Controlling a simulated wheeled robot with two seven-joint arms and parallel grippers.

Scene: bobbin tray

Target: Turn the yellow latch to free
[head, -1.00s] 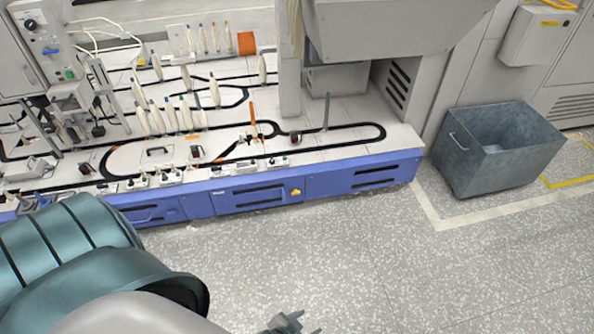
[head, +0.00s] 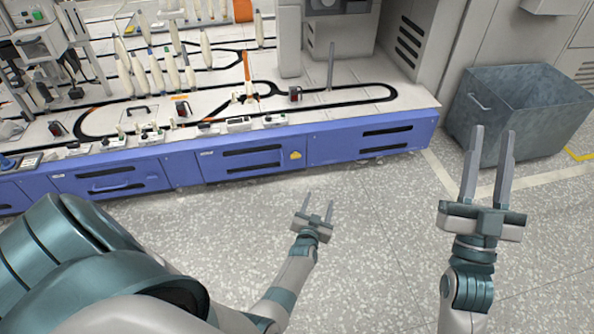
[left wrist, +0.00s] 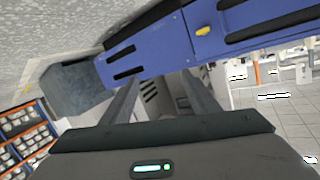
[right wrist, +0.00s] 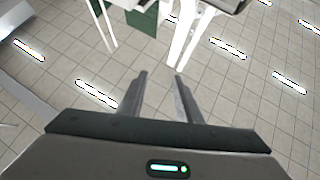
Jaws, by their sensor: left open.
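The yellow latch (head: 295,155) is a small knob on the blue front panel (head: 345,148) of the machine base. It also shows in the left wrist view (left wrist: 202,31), above and right of the fingers. My left gripper (head: 319,200) is open and empty, over the floor, below and slightly right of the latch in the head view, apart from it. My right gripper (head: 494,131) is open and empty, fingers pointing up in the picture, well right of the latch. The right wrist view shows only floor and distant furniture between its fingers.
The machine's white deck (head: 225,115) carries bobbins, a black track and small fittings above the blue panels. A grey metal bin (head: 525,105) stands on the floor at the right. The speckled floor (head: 385,225) before the panels is clear apart from my arms.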

